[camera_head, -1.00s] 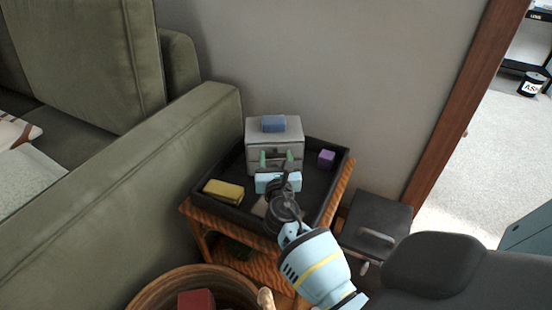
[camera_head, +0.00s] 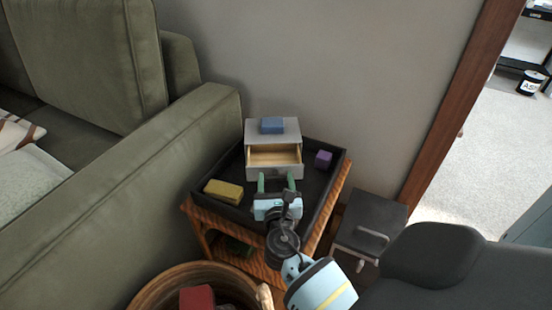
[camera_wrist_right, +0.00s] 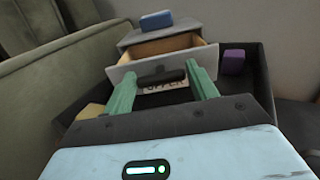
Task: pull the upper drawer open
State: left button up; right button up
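A small grey drawer cabinet (camera_head: 259,131) stands in a black tray on a side table. Its upper drawer (camera_head: 291,171) is pulled out toward me and shows an empty-looking wooden inside. My right gripper (camera_head: 277,181) is at the drawer front. In the right wrist view its two green fingers (camera_wrist_right: 164,80) stand at the two ends of the dark handle (camera_wrist_right: 162,77), close against it. Part of a printed label shows below the handle. The lower drawer is hidden behind the open drawer and the gripper. My left gripper is not in view.
A blue block (camera_head: 272,125) lies on the cabinet top. A yellow block (camera_head: 223,191) and a purple block (camera_head: 323,159) lie in the black tray (camera_head: 333,185). A green sofa (camera_head: 120,190) stands left, a basket (camera_head: 150,288) below, a dark bin (camera_head: 372,215) right.

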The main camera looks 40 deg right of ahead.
jog(key=o, duration=0.3)
jog(key=shift+o, duration=0.2)
jog(key=p+v, duration=0.1)
jog(key=v, duration=0.6)
jog(key=shift+s+a, duration=0.2)
jog(key=shift+s, duration=0.15)
